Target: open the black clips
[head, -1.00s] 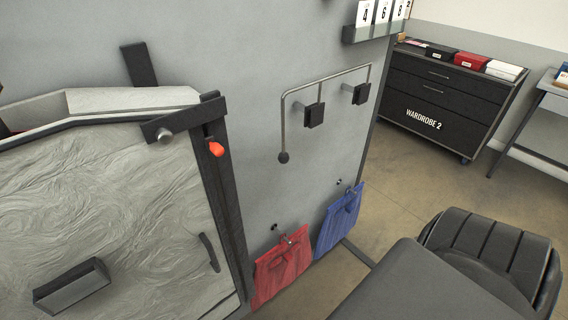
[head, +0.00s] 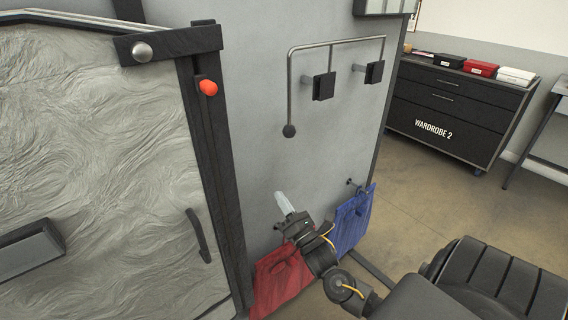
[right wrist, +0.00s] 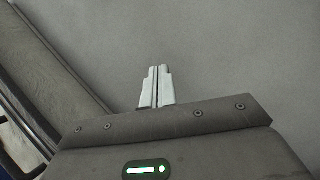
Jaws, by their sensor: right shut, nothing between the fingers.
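Two black square blocks, which look like the black clips, stand out from the grey panel in the head view: the left clip (head: 323,87) and the right clip (head: 374,72). A bent metal rod (head: 291,88) with a dark ball at its lower end runs around them. I cannot tell from here whether the clips are open or shut. My left gripper is not in view.
A red bag (head: 280,280) and a blue bag (head: 351,222) hang low on the panel. A dark-framed sheet door (head: 100,150) with an orange-red knob (head: 208,88) stands at left. A black drawer cabinet (head: 440,110) is at back right, with open floor before it.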

